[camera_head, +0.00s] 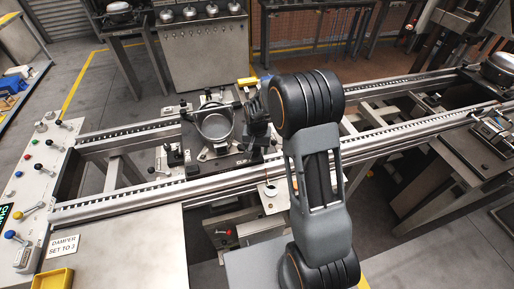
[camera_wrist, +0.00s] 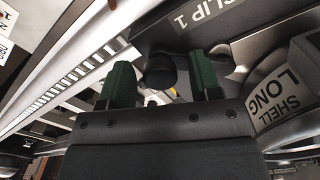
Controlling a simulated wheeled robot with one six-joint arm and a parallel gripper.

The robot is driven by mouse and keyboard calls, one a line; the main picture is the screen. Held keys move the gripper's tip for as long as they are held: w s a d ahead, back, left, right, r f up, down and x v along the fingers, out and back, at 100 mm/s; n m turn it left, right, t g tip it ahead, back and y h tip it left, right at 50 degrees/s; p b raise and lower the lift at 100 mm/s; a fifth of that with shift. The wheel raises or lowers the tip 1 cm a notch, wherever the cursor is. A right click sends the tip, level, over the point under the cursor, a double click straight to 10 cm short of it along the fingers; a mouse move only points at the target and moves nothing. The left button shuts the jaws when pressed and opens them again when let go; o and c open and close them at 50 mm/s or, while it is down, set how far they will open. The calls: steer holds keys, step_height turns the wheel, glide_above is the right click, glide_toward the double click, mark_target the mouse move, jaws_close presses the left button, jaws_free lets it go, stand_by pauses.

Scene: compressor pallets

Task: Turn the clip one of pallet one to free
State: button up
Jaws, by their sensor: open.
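Pallet one (camera_head: 232,160) is a dark plate on the conveyor rails, carrying a round metal shell (camera_head: 214,124). In the wrist view the shell bears a label reading "SHELL LONG" (camera_wrist: 279,98). A label "CLIP 1" (camera_wrist: 205,14) is on the pallet's edge. A dark round knob, seemingly clip one (camera_wrist: 159,72), shows between the green fingers of my gripper (camera_wrist: 162,84). The fingers are apart, one on each side of it. I cannot tell whether they touch it. In the head view my gripper (camera_head: 257,112) is at the pallet's right side, partly hidden by my arm.
Conveyor rails (camera_head: 120,196) run left and right of the pallet. Other dark clips (camera_head: 174,154) stand at its corners. A control panel (camera_head: 32,190) is at the left, beside a "DAMPER SET TO 3" sign (camera_head: 63,245). A yellow tray (camera_head: 54,279) lies at the front left.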

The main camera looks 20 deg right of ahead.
steer(key=shift+c, duration=0.4)
jaws_close()
